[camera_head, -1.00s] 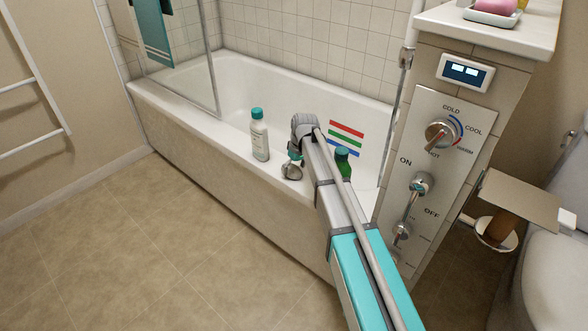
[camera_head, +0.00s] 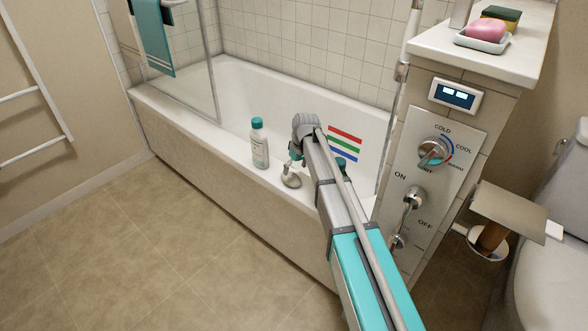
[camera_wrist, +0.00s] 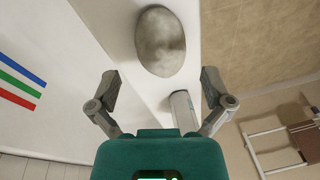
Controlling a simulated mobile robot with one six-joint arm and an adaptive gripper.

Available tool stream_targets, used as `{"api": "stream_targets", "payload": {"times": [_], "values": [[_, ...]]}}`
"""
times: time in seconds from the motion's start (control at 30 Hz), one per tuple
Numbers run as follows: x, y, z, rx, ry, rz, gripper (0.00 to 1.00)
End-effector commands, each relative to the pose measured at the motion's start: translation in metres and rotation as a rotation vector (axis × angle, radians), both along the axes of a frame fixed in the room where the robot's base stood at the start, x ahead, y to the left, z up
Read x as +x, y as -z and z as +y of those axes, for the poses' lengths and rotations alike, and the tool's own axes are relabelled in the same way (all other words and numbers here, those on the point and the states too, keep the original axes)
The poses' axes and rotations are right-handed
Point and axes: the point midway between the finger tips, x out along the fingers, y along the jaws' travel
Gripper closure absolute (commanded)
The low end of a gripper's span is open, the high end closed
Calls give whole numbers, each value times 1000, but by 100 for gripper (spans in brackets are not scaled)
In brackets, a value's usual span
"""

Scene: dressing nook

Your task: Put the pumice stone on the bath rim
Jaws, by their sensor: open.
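The pumice stone (camera_wrist: 160,42) is a grey, rounded oval lying on the white bath rim (camera_wrist: 185,70) in the wrist view. In the head view a small grey shape under my arm's end, right of the white bottle, looks like the stone (camera_head: 291,181), partly covered. My gripper (camera_wrist: 160,76) is open, one finger to each side, with the stone just ahead of the fingertips and not clasped. In the head view my gripper (camera_head: 294,163) is low over the rim and mostly hidden by my arm.
A white bottle with a teal cap (camera_head: 259,143) stands on the rim just left of my gripper. A tiled control pillar (camera_head: 430,165) stands at right, with a pink soap (camera_head: 486,32) on top. The floor is clear.

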Motion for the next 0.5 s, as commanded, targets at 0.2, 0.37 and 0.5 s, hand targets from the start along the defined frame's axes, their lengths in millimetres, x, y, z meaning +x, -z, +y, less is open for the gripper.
{"api": "stream_targets", "payload": {"times": [0.2,0.37,0.5], "values": [[0,-23,-4,0,0,0,0],[-1,-36,-6,0,1,0,0],[-1,-47,-8,0,1,0,0]]}}
